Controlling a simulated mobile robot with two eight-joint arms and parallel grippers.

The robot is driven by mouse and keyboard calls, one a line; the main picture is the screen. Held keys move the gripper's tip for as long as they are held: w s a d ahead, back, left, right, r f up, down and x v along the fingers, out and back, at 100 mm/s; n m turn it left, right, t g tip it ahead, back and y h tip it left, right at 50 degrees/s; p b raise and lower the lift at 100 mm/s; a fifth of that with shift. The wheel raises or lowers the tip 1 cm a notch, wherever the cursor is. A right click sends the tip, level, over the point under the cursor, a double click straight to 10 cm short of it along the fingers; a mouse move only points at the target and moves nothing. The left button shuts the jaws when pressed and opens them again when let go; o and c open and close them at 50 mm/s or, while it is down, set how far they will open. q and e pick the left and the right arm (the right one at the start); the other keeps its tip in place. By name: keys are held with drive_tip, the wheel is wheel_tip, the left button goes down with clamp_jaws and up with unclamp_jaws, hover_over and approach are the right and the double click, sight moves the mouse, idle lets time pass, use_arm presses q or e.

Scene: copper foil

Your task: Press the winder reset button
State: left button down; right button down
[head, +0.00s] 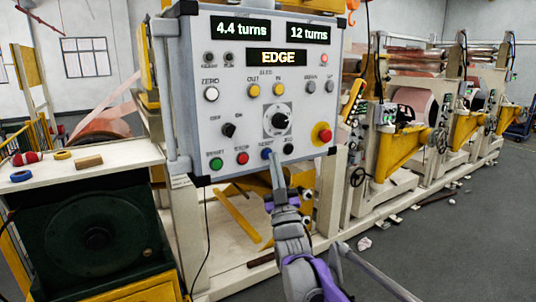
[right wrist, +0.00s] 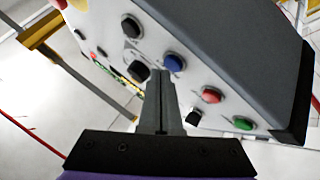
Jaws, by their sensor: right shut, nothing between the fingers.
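The winder's grey control panel (head: 225,110) fills the middle of the head view. Its blue button (head: 267,153) sits in the bottom row, between a red button (head: 242,158) and a black one (head: 288,147); the small label above it is hard to read. My right gripper (head: 276,158) is shut and empty, its tips pointing up at the panel's lower edge, just right of the blue button. In the right wrist view the tips (right wrist: 161,76) are close beside the blue button (right wrist: 173,62); I cannot tell whether they touch the panel. My left gripper is out of view.
A green button (head: 216,164) and a red-yellow emergency stop (head: 322,133) are also on the panel. The display reads EDGE, 4.4 turns and 12 turns. A bench (head: 120,152) with tape rolls stands left. Grey floor (head: 460,240) is mostly open at right.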

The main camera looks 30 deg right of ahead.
drive_tip(key=shift+w, duration=0.6)
idle(0.7)
drive_tip(key=shift+s, duration=0.9)
drive_tip(key=shift+s+d+p, duration=0.2)
drive_tip(key=shift+s+p, duration=0.25)
drive_tip(key=shift+s, duration=2.05)
